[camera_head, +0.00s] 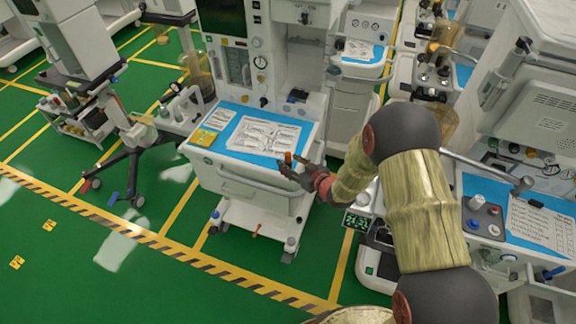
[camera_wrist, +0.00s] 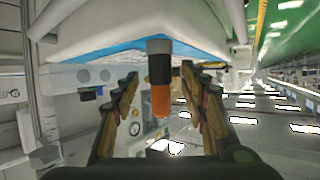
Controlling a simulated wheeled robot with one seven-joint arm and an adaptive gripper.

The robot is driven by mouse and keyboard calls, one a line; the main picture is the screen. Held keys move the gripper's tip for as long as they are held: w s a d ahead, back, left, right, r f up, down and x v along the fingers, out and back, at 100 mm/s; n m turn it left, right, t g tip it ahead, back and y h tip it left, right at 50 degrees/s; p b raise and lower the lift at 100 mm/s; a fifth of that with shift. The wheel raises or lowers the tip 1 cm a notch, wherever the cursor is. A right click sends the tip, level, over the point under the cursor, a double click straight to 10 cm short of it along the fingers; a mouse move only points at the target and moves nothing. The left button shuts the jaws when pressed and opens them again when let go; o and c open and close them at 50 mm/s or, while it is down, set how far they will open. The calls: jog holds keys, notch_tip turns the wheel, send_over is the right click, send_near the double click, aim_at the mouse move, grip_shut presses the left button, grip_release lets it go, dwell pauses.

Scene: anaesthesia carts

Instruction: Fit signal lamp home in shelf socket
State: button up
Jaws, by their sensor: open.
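The signal lamp, which I take to be the small upright piece with an orange end, a black band and a grey end, is at the front right edge of the blue-topped cart shelf (camera_head: 262,158). In the head view only its orange part (camera_head: 288,157) shows clearly. In the wrist view the scene looks upside down, and the lamp (camera_wrist: 159,88) reaches from the shelf edge between my fingers. My gripper (camera_head: 293,168) is open, with one finger on each side of the lamp and visible gaps in the wrist view (camera_wrist: 158,78). I cannot make out the shelf socket.
Printed sheets (camera_head: 264,135) and a yellow card (camera_head: 203,137) lie on the shelf. A monitor column rises behind it. A cart with a dark plate of coloured knobs (camera_head: 483,216) stands at right. Green floor (camera_head: 60,210) is free at front left.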

jog(key=shift+x, duration=0.75)
jog(key=shift+c, duration=0.2)
grip_shut()
